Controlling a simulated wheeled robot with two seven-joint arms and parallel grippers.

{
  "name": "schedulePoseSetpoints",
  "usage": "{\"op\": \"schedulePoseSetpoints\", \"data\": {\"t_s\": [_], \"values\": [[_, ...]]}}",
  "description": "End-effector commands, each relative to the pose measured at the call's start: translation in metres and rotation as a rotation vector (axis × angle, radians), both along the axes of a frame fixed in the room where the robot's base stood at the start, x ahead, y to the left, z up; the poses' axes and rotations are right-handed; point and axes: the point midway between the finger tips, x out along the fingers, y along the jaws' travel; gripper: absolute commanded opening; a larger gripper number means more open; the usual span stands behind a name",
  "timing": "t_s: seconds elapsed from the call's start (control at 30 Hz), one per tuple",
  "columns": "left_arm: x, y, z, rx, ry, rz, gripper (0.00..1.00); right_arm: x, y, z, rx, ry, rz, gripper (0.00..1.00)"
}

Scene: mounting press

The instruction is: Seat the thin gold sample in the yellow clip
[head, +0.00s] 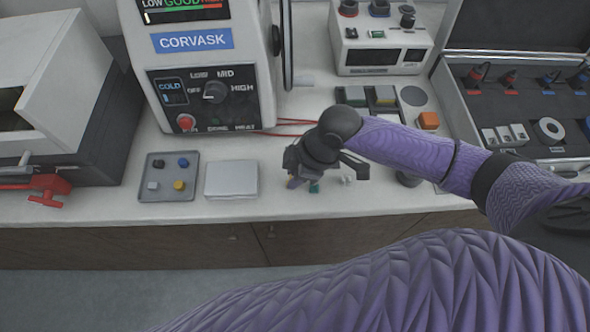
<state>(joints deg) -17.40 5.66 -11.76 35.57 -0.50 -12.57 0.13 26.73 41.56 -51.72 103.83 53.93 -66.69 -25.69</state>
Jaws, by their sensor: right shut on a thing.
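My right gripper (304,181) reaches in from the right and points down just above the counter's front part. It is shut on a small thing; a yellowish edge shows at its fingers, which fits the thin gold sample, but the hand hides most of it. The yellow clip (178,185) appears as a small yellow piece at the lower right of a grey tray (147,186), well left of the gripper. Its slot is too small to make out. My left gripper is not in view.
A silver flat box (231,180) stands between tray and gripper. A small teal piece (314,188) and a whitish piece (347,180) lie by the gripper. The CORVASK press (205,70) stands behind. An open case (515,100) is at right.

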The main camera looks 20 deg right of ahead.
Motion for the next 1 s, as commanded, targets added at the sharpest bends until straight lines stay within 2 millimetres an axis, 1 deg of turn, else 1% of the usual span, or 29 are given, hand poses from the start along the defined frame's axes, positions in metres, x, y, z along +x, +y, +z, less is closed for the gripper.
{"op": "schedulePoseSetpoints", "data": {"t_s": [0.17,1.0], "values": [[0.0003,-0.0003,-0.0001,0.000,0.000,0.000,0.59,-0.0001,0.0001,-0.0046,0.000,0.000,-0.001,0.00],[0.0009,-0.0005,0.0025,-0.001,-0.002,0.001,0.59,0.0000,0.0001,-0.0084,0.000,0.000,-0.001,0.00]]}}
